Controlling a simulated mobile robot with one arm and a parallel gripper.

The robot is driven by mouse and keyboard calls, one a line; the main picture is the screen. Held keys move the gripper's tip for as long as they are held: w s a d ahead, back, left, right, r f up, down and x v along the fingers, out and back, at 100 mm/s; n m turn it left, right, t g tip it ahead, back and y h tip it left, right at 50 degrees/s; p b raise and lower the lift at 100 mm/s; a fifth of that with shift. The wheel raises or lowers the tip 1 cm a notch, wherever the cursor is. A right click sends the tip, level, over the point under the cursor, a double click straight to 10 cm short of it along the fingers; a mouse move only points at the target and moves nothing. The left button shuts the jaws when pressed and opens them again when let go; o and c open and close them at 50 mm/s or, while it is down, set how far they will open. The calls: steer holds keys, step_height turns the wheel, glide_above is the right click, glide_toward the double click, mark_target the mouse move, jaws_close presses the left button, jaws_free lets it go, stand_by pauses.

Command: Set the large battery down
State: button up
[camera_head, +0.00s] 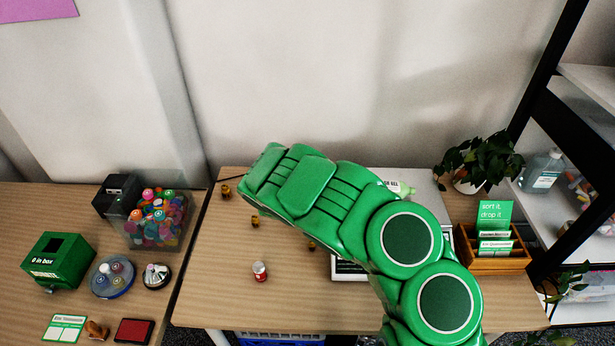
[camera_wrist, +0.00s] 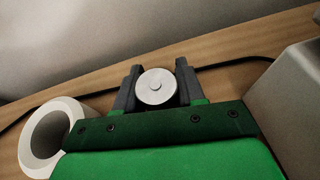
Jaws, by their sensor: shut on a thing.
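The large battery (camera_wrist: 155,86) shows in the wrist view as a round silver end with a small nub at its centre. My gripper (camera_wrist: 158,72) is shut on it, one dark finger on each side. Its far end and its underside are hidden, so I cannot tell whether it touches the wooden table (camera_wrist: 110,82). In the head view my green arm reaches over the table (camera_head: 205,265) toward the back and hides the gripper and the battery.
A white ring-shaped roll (camera_wrist: 38,142) is left of my gripper and a grey box (camera_wrist: 292,105) is right. A black cable (camera_wrist: 225,63) runs behind. Small brass-coloured pieces (camera_head: 226,190) and a red-and-white can (camera_head: 260,271) stand on the table. A wooden sorter (camera_head: 492,262) stands at right.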

steer(key=shift+f, duration=0.15)
steer(key=o, duration=1.1)
steer(key=shift+r, duration=0.2)
steer(key=shift+v, duration=6)
steer(key=shift+o, duration=0.6)
